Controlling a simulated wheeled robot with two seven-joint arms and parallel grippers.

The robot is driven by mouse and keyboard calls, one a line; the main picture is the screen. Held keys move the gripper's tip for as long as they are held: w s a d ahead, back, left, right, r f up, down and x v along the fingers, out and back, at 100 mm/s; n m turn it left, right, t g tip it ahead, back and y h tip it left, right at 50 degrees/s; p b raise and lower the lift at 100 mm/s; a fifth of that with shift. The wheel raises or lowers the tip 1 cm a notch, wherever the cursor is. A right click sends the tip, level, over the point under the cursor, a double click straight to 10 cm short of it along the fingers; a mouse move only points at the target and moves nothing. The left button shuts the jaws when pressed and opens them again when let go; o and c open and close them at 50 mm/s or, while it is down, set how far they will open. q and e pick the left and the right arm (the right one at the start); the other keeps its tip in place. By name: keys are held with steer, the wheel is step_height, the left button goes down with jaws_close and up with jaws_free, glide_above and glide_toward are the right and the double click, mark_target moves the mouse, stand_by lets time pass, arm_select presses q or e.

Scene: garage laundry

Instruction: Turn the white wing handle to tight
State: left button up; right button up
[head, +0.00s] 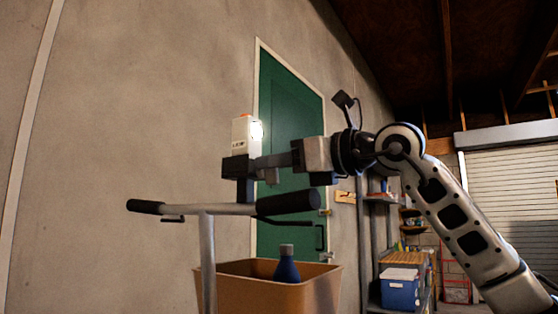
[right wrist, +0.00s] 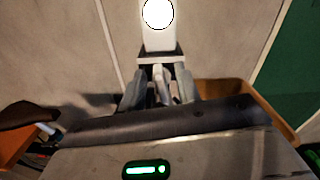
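A white lamp (head: 246,133) with a lit round face sits on a dark clamp (head: 236,170) above a bicycle handlebar (head: 225,209). The lamp also shows at the top of the right wrist view (right wrist: 158,22). A pale, narrow piece that looks like the white wing handle (right wrist: 162,86) stands just below the lamp's mount in the right wrist view. My right gripper (right wrist: 160,92) has its grey fingers apart, one on each side of this piece, with small gaps. In the head view my right gripper (head: 270,168) hides the handle. My left gripper is out of view.
A dark handlebar grip (head: 289,202) lies just under my right gripper. An orange-brown box (head: 245,293) holding a blue bottle (head: 287,268) is below. A green door (head: 290,115) is behind; a blue cooler (head: 399,291) is at the right.

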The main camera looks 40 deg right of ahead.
jaws_close()
steer(key=shift+m, duration=0.3)
steer(key=shift+w+d+f+m, duration=0.1)
steer(key=shift+d+f+m, duration=0.1)
steer(key=shift+m, duration=2.75)
steer(key=shift+w+d+f+m, duration=0.1)
steer(key=shift+d+f+m, duration=0.15)
steer(key=shift+m, duration=2.75)
steer(key=shift+w+d+f+m, duration=0.1)
steer(key=shift+d+f+m, duration=0.1)
steer(key=shift+m, duration=2.75)
